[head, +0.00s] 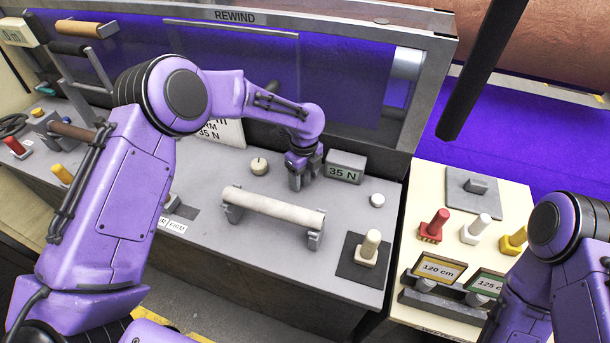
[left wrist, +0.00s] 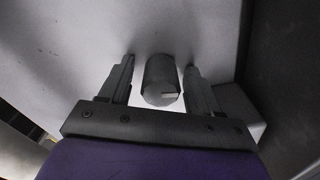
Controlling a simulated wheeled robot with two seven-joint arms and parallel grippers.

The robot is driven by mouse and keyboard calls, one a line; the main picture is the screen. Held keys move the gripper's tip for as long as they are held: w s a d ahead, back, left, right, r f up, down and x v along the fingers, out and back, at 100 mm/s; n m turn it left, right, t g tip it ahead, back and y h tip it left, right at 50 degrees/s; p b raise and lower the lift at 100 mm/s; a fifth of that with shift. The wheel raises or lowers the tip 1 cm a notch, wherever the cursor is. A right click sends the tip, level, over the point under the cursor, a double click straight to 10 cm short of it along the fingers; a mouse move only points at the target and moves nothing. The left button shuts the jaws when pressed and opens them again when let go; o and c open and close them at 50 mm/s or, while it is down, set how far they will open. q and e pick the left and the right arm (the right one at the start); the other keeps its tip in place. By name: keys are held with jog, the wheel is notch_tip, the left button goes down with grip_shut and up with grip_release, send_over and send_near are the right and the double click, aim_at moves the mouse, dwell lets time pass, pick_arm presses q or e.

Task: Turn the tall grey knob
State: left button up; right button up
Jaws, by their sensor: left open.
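The tall grey knob (left wrist: 160,82) shows in the left wrist view as a grey cylinder with a pale mark on its near end. It stands between the two spread fingers of my left gripper (left wrist: 160,66), with a small gap on each side. In the head view my left gripper (head: 299,180) points down at the grey console top, left of the 35 N display. The knob is hidden there by the gripper. My right arm shows at the right edge of the head view, but its gripper is out of view.
Near my left gripper are a round cream knob (head: 259,167), the 35 N display (head: 345,168) and a small white knob (head: 377,200). A pale horizontal bar (head: 274,208) and a cream lever (head: 370,246) stand in front. The REWIND frame (head: 330,28) rises behind.

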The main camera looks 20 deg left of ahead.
pick_arm(q)
notch_tip(320, 180, up, 7)
jog(key=shift+r+b, duration=0.15)
jog(key=shift+b, duration=0.75)
jog(key=shift+r, duration=0.1)
